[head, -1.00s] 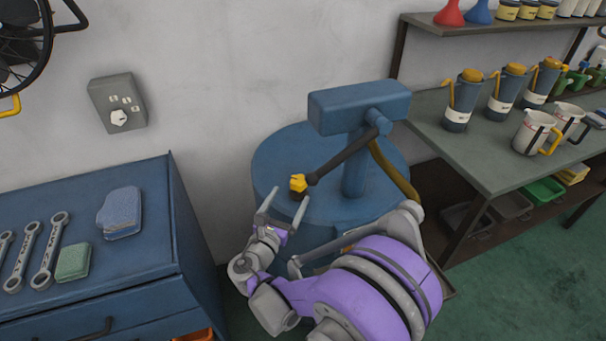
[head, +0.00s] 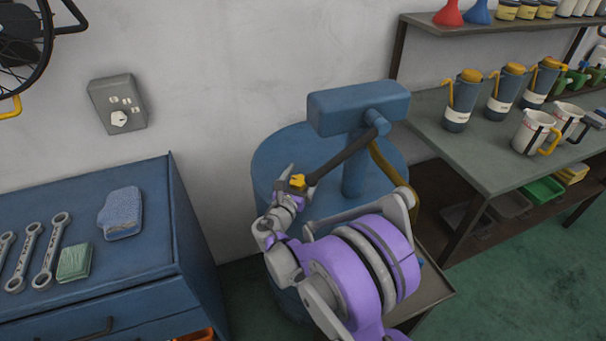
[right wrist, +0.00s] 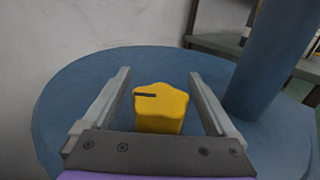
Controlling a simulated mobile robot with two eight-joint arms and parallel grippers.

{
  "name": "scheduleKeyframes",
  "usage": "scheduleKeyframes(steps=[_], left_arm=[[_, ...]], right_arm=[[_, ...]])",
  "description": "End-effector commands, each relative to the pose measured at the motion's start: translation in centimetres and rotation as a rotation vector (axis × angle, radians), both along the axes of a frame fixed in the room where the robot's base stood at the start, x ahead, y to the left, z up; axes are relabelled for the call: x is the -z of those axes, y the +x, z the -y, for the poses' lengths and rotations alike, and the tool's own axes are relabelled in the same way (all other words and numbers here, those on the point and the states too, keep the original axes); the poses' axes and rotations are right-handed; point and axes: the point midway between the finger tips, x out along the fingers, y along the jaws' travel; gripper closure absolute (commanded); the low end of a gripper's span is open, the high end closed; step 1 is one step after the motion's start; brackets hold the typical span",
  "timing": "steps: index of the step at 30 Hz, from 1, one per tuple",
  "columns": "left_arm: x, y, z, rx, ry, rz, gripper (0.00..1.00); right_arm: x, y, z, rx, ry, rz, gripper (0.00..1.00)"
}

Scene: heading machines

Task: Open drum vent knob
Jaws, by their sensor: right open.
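The vent knob is a yellow, lobed knob (head: 297,181) above the front left of the blue drum top (head: 290,148). In the right wrist view the knob (right wrist: 161,108) sits between my two fingers, with a dark line on its top face. My right gripper (head: 293,183) is open around the knob, and a gap shows on each side of it. In the right wrist view my right gripper's fingers (right wrist: 160,95) reach past the knob. The knob's lower part is hidden. My left gripper is out of view.
A blue pump head (head: 358,108) on a post stands on the drum, with a dark lever close to the knob. A blue cabinet (head: 150,250) with wrenches stands at left. A bench (head: 465,160) with oil jugs stands at right.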

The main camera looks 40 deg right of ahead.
Motion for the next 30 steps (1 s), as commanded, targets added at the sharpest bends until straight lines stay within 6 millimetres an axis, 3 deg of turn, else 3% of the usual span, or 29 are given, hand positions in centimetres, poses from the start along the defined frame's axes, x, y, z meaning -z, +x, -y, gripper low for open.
scheduleKeyframes(steps=[5,19,30], left_arm=[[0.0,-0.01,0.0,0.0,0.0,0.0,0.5],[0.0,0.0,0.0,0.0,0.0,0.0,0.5],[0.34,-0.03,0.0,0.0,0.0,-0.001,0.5]], right_arm=[[0.0,0.0,-0.02,0.0,0.0,0.0,0.08],[0.0,-0.03,-0.04,0.0,0.001,0.001,0.93],[0.05,0.11,-0.13,-0.071,0.001,0.0,0.94]])
